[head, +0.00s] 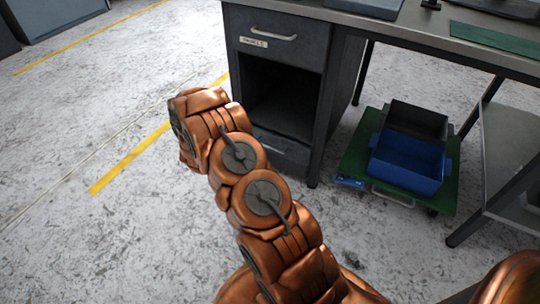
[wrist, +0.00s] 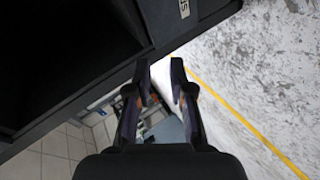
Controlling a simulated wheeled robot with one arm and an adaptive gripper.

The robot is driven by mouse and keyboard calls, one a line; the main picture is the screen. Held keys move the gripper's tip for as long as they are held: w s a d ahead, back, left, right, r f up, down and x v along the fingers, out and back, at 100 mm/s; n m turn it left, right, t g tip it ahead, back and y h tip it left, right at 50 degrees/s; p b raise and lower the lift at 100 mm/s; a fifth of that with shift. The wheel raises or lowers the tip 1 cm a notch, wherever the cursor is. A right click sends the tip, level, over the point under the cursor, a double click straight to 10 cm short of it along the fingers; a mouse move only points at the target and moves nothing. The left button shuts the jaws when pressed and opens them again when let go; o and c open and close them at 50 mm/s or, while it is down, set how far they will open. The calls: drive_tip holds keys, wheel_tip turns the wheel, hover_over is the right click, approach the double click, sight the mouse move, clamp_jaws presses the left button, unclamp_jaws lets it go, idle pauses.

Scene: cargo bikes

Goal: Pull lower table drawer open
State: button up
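The dark grey table pedestal (head: 342,75) has a top drawer (head: 275,32) with a metal handle and a white label. Below it is an open dark compartment (head: 283,98). The lower drawer (head: 283,155) is at the bottom and looks shut; my copper arm hides its left part. In the wrist view, my gripper (wrist: 163,72) has its two fingers apart with nothing between them. Its tips are beside the dark pedestal edge, near the label and the dark opening (wrist: 65,55); contact cannot be told. The fingers are hidden in the head view.
A green trolley (head: 355,160) with a blue bin (head: 408,162) and a dark bin (head: 416,120) stands under the table (head: 440,45), right of the pedestal. The floor left of the pedestal is clear, with yellow lines (head: 130,157).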

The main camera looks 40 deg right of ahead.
sight(270, 147)
drive_tip(key=s+d+f+n+g+h+b, duration=0.1)
drive_tip(key=s+d+f+g+h+b, duration=0.1)
drive_tip(key=s+d+f+h+b, duration=0.4)
drive_tip(key=shift+w+d+f+y+b, duration=0.15)
drive_tip(key=shift+d+f+y, duration=0.35)
drive_tip(key=shift+d, duration=0.8)
drive_tip(key=shift+w+d+f+y+b, duration=0.1)
drive_tip(key=shift+w+d+f+y, duration=0.1)
drive_tip(key=shift+d+f, duration=0.9)
drive_tip(key=shift+w+d+f+y+b, duration=0.15)
drive_tip(key=shift+d+f+y, duration=0.2)
drive_tip(key=shift+d, duration=1.2)
drive_tip(key=shift+c, duration=0.3)
clamp_jaws()
